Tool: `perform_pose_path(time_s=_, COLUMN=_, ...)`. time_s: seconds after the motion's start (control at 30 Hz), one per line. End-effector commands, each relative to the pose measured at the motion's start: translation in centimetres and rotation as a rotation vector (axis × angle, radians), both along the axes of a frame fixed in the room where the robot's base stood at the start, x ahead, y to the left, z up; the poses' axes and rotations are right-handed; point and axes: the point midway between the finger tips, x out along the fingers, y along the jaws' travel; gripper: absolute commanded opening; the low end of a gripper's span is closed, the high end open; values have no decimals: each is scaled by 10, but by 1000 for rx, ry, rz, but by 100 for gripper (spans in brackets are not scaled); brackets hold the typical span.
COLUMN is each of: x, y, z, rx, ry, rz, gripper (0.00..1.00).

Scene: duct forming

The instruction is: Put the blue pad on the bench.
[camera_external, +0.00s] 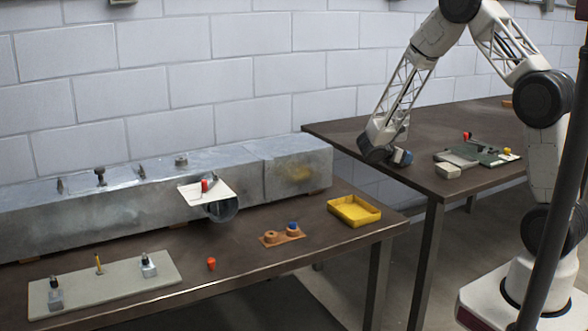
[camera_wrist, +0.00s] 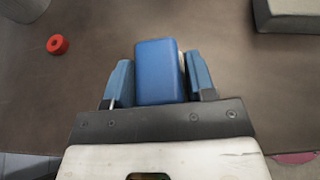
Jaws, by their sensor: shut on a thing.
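The blue pad (camera_wrist: 158,72) is a blue block, gripped between the two blue-grey fingers of my gripper (camera_wrist: 160,85) in the wrist view. In the external view my gripper (camera_external: 400,158) is low over the left front part of the right-hand brown bench (camera_external: 345,130), and the pad is mostly hidden there. The brown bench top (camera_wrist: 215,45) spreads under the pad in the wrist view. I cannot tell whether the pad touches it.
A green and grey plate assembly (camera_external: 485,153) and a pale block (camera_external: 447,171) lie right of my gripper. A red round piece (camera_wrist: 57,44) lies on the bench. The left bench holds a metal duct (camera_external: 120,205), a yellow tray (camera_external: 354,210) and a grey board (camera_external: 105,285).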

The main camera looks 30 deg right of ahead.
Motion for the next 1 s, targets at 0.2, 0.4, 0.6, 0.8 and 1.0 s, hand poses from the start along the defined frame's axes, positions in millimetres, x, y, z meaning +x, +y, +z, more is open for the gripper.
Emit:
perform_pose_path(time_s=0.2, x=0, y=0, z=0, rx=0, ry=0, rz=0, gripper=26)
perform_pose_path(time_s=0.4, x=0, y=0, z=-3, rx=0, ry=0, rz=0, gripper=54)
perform_pose_path(time_s=0.6, x=0, y=0, z=-3, rx=0, ry=0, rz=0, gripper=76)
perform_pose_path(time_s=0.8, x=0, y=0, z=-3, rx=0, ry=0, rz=0, gripper=76)
perform_pose_path(time_s=1.0, x=0, y=0, z=-4, rx=0, ry=1, rz=-1, gripper=76)
